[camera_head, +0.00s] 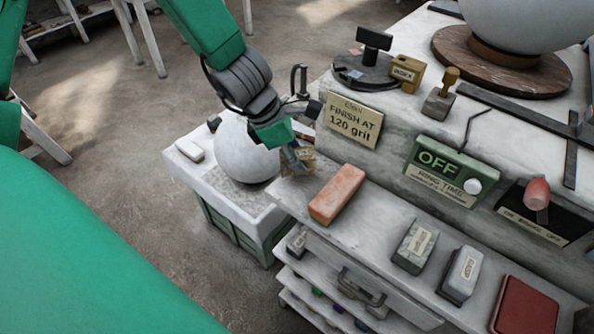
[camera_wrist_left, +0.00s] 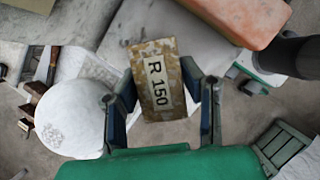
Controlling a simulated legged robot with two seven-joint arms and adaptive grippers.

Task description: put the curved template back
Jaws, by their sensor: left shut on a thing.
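My left gripper (camera_head: 287,140) is shut on the curved template (camera_head: 298,160), a speckled brown plate. In the left wrist view the template (camera_wrist_left: 157,104) shows a white label reading "R 150" between the two fingers (camera_wrist_left: 168,98). In the head view the gripper hangs at the right side of a white plaster sphere (camera_head: 242,155), near the left end of the marble shelf (camera_head: 290,196). Whether the template touches the sphere or shelf I cannot tell. The template's curved edge is not clear in either view. My right gripper is not in view.
A pink-orange block (camera_head: 338,192) lies on the shelf, close to the template. Two labelled blocks and a red one (camera_head: 524,306) stand farther right. Behind rises a ledge with a "FINISH AT 120 grit" sign (camera_head: 353,120). The sphere rests on a white-topped crate (camera_head: 238,222).

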